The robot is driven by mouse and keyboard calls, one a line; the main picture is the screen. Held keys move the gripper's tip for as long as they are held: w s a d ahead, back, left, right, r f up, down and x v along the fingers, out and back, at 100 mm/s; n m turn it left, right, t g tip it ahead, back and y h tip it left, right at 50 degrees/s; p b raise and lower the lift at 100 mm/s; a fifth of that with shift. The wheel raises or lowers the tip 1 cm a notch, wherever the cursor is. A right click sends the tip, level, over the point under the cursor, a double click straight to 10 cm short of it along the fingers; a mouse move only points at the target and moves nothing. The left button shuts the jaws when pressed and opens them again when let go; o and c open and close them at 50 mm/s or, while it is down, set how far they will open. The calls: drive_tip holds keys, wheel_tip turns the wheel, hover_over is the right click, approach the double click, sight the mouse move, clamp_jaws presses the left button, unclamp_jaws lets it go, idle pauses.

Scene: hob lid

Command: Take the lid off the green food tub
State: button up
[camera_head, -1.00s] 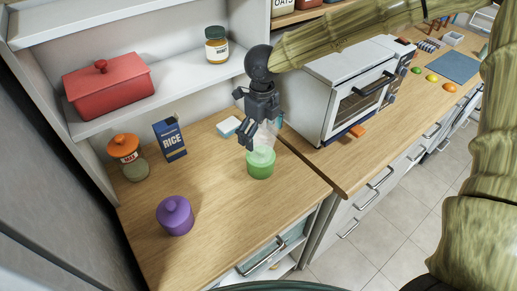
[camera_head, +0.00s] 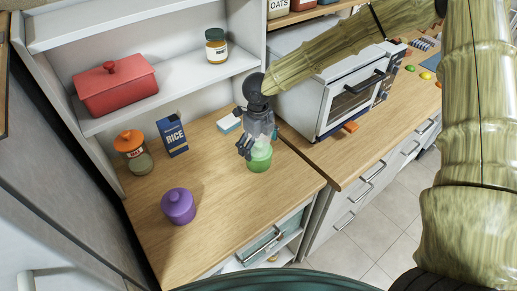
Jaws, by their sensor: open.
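The green food tub (camera_head: 260,164) stands upright on the wooden counter, near its front edge. Its lower body is green and its upper part is pale and see-through. My gripper (camera_head: 249,149) is over the tub, pointing down, with its dark fingers open around or in front of the tub's top. I cannot tell whether the fingers touch it. The gripper hides most of the top, so the lid cannot be made out clearly.
A purple lidded pot (camera_head: 179,207) stands front left. An orange-lidded jar (camera_head: 134,152) and a rice box (camera_head: 172,136) stand at the back left. A small blue-white block (camera_head: 229,123) lies behind the tub. A toaster oven (camera_head: 345,95) stands to the right. Counter left of the tub is clear.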

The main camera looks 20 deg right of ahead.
drive_tip(key=shift+w+f, duration=0.15)
drive_tip(key=shift+w, duration=0.05)
drive_tip(key=shift+c, duration=0.6)
drive_tip(key=shift+s+r, duration=0.3)
drive_tip(key=shift+s, duration=0.05)
drive_tip(key=c, duration=1)
drive_tip(key=shift+f, duration=0.1)
drive_tip(key=c, duration=0.6)
drive_tip(key=shift+c, duration=0.9)
